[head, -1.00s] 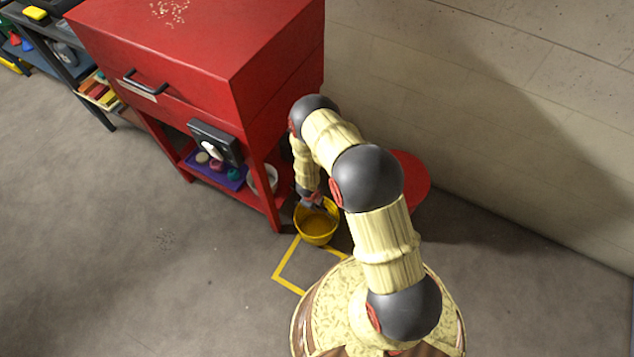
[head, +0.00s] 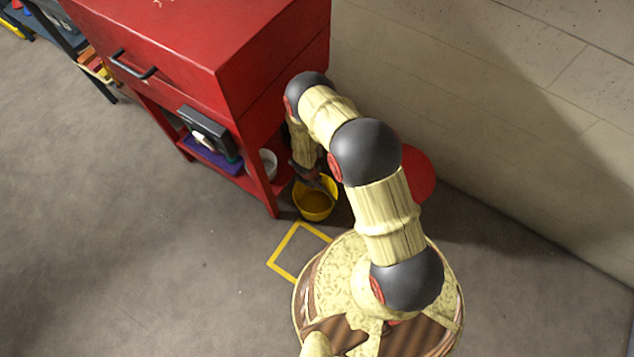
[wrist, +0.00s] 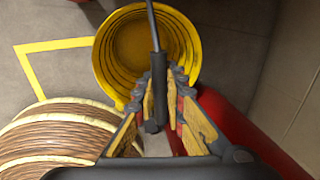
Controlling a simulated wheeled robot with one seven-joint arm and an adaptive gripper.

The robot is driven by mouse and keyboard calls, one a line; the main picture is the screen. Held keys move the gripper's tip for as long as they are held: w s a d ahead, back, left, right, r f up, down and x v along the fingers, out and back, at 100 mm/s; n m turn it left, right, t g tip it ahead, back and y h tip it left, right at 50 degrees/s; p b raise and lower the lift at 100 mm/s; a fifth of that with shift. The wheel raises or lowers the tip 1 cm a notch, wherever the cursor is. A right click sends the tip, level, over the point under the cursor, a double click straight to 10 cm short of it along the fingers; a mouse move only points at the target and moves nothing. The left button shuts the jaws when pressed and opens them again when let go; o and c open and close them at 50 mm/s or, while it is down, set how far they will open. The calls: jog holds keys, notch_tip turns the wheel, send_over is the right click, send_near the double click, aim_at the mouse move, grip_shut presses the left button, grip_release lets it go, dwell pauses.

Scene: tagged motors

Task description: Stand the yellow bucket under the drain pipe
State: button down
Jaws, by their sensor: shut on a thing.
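The yellow bucket (head: 314,204) is beside the front right leg of the red cabinet, beyond the yellow floor square. In the wrist view the bucket (wrist: 109,65) looks upright, its mouth facing the camera, with a brownish yellow inside. My gripper (head: 311,181) is above the bucket. In the wrist view my gripper (wrist: 160,88) is shut on the bucket's dark handle (wrist: 153,28), which spans the mouth. I cannot tell whether the bucket touches the floor. I cannot make out a drain pipe for certain in either view.
The yellow square outline (head: 281,268) on the floor is empty, close to my base. The red cabinet (head: 200,75) stands left of my arm, with a white bowl (head: 268,163) on its low shelf. A red round thing (head: 420,175) is right of my arm, near the wall (head: 480,130).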

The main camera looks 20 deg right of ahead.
jog(key=shift+f, duration=0.45)
jog(key=shift+r, duration=0.1)
jog(key=c, duration=1.8)
grip_release()
jog(key=shift+c, duration=0.2)
notch_tip(320, 180, up, 12)
jog(key=s+a+p, duration=0.1)
jog(key=a+p, duration=0.1)
jog(key=p, duration=0.2)
jog(key=shift+s+p, duration=0.2)
jog(key=shift+p, duration=0.2)
